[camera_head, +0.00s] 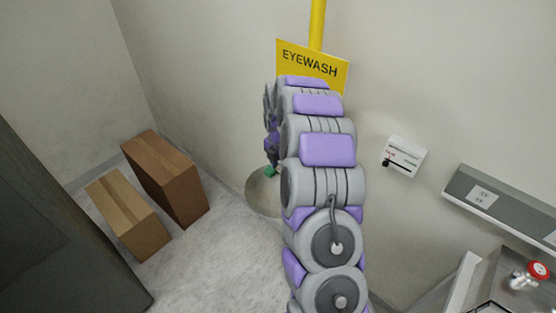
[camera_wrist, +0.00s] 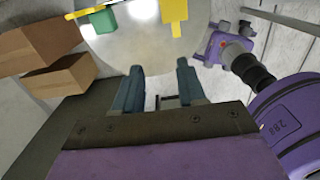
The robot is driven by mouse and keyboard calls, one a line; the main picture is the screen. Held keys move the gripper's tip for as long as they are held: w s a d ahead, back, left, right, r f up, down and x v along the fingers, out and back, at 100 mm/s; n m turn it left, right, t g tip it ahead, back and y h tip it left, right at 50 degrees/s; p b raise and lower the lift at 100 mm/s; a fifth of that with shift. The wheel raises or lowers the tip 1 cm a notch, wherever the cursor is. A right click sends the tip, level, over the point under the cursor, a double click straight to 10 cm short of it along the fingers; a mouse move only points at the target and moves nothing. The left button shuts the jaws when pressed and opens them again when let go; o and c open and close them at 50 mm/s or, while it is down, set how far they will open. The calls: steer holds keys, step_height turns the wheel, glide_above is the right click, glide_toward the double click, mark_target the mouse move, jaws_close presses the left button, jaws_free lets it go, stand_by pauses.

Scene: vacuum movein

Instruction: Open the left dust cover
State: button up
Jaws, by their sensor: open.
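The eyewash station has a yellow pole (camera_head: 317,28) and a yellow EYEWASH sign (camera_head: 312,66). Its round pale bowl (camera_head: 262,192) is partly hidden behind my arm. In the wrist view the bowl (camera_wrist: 152,52) fills the top middle.
Two cardboard boxes, one darker (camera_head: 168,178) and one lighter (camera_head: 128,215), stand on the floor at left. A dark panel (camera_head: 50,235) fills the lower left. A white wall box (camera_head: 404,157), a grey ledge (camera_head: 495,200) and a sink with a red-topped tap (camera_head: 538,270) are at right.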

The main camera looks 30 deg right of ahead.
steer(key=shift+s+a+r, duration=0.1)
steer(key=shift+s+a, duration=0.25)
steer(key=shift+s, duration=0.55)
steer(key=shift+s+a, duration=0.3)
steer(key=shift+s, duration=0.6)
steer(key=s+a+r+m+b, duration=0.4)
steer(key=s+a+m+b, duration=0.5)
steer(key=s+a, duration=0.4)
steer(key=s+a+f+m+b, duration=0.2)
steer(key=s+m+b, duration=0.1)
steer(key=s, duration=0.5)
steer(key=s+a+f+m+g+b, duration=0.1)
steer(key=s+a+f+m+b, duration=0.1)
steer(key=s+m, duration=0.3)
steer(key=s+a+f+m+b, duration=0.2)
steer(key=s+m+b, duration=0.2)
steer(key=s, duration=0.6)
steer(key=shift+s+a+m+g, duration=0.2)
steer(key=shift+s+m+g, duration=0.2)
steer(key=shift+m, duration=0.1)
steer(key=shift+w, duration=0.1)
